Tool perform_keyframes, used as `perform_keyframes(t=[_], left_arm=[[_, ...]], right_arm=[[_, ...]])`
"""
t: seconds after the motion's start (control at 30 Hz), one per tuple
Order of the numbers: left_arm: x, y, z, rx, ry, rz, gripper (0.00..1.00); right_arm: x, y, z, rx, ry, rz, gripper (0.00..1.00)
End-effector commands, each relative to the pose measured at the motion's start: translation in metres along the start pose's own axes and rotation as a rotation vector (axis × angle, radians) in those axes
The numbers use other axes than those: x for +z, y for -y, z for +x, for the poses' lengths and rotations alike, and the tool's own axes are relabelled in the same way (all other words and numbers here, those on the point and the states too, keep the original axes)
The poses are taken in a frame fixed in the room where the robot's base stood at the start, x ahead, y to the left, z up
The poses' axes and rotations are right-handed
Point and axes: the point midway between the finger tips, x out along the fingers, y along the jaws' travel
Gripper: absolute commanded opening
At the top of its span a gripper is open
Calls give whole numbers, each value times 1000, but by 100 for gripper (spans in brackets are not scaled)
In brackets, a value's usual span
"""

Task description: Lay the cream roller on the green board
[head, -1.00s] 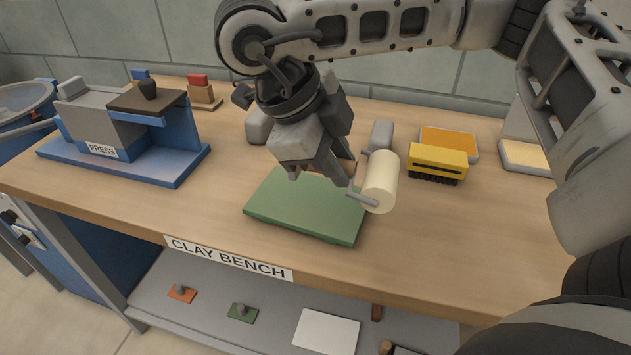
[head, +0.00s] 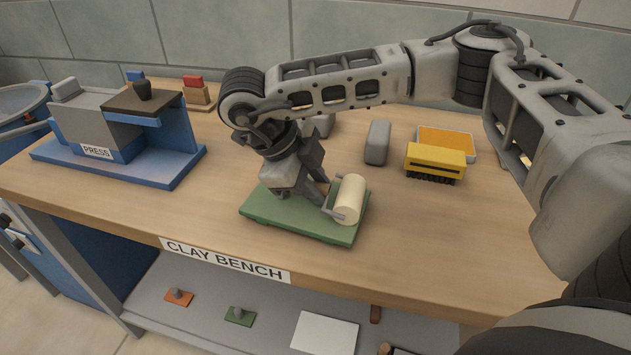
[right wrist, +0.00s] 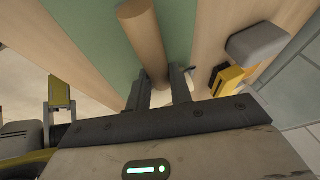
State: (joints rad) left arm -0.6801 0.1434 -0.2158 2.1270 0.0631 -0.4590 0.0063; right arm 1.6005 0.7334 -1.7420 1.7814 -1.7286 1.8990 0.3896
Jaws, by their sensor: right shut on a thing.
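The cream roller (head: 350,199) is over the right end of the green board (head: 280,214), low and close to its surface. I cannot tell whether it touches. The contact is partly hidden by the fingers. My left gripper is not in view.
A blue and grey press (head: 120,135) stands at the left. Behind the board are grey blocks (head: 377,142), a yellow brush (head: 436,162) and an orange tray (head: 447,141). The bench (head: 420,240) is clear right of the board and in front.

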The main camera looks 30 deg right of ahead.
Motion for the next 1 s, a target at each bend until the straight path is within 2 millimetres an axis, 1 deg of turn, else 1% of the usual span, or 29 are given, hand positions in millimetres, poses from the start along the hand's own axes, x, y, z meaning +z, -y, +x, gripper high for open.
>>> perform_keyframes(t=[0.13,0.17,0.2,0.23,0.5,0.57,0.67,0.77,0.93,1.0], left_arm=[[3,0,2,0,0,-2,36],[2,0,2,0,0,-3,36],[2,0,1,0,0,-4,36],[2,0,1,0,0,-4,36],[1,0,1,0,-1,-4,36],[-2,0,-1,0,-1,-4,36],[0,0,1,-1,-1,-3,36],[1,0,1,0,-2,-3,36],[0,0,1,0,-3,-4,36],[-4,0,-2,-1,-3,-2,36]], right_arm=[[1,-1,2,0,0,0,3],[1,-1,2,1,0,0,24],[1,-1,1,0,1,0,35],[1,-1,1,1,0,0,43],[0,0,1,1,0,0,43],[-1,1,-2,0,0,1,43],[1,0,-10,1,3,1,43],[1,0,-27,-1,5,0,43],[0,0,-66,-2,5,1,43],[0,1,-83,-3,4,1,43]])
